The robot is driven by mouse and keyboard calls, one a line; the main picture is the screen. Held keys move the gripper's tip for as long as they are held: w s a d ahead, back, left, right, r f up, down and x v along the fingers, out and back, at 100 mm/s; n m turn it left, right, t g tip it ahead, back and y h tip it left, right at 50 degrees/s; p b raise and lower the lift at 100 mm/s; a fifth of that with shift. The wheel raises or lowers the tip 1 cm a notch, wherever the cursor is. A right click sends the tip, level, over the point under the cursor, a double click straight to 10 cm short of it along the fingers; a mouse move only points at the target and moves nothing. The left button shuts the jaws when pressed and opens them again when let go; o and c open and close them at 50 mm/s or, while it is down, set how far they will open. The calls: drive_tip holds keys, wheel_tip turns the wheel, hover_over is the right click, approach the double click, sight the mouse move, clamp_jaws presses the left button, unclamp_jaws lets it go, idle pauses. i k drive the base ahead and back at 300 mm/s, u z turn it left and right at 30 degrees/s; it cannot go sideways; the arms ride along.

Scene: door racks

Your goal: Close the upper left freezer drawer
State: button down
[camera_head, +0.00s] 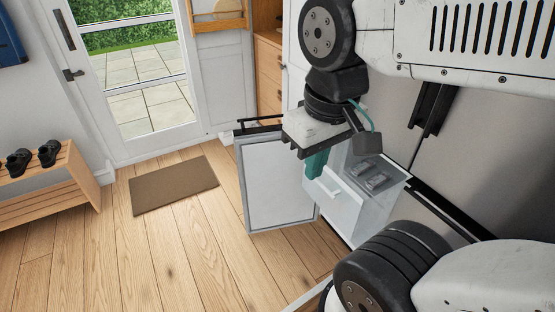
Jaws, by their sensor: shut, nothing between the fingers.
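A whitish translucent freezer drawer (345,213) stands pulled out of the appliance at centre right. Its front faces left and carries a pale handle (326,189). Some grey items lie inside it. My gripper (316,166) has teal fingers that point down. They are shut and empty, at the upper edge of the drawer front in the picture; I cannot tell whether they touch it. My arm hides part of the drawer and of the freezer opening. Other drawers cannot be made out.
The freezer door (278,185) stands open left of the drawer. The grey appliance front (475,150) with a black handle (432,108) fills the right. A brown mat (172,186) lies on open wooden floor (180,260). A shoe rack (75,185) stands far left, near a glass door (135,75).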

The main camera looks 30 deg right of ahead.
sight(382, 212)
drive_tip(key=u, duration=0.8)
drive_tip(key=i, duration=0.55)
drive_tip(key=z, duration=1.6)
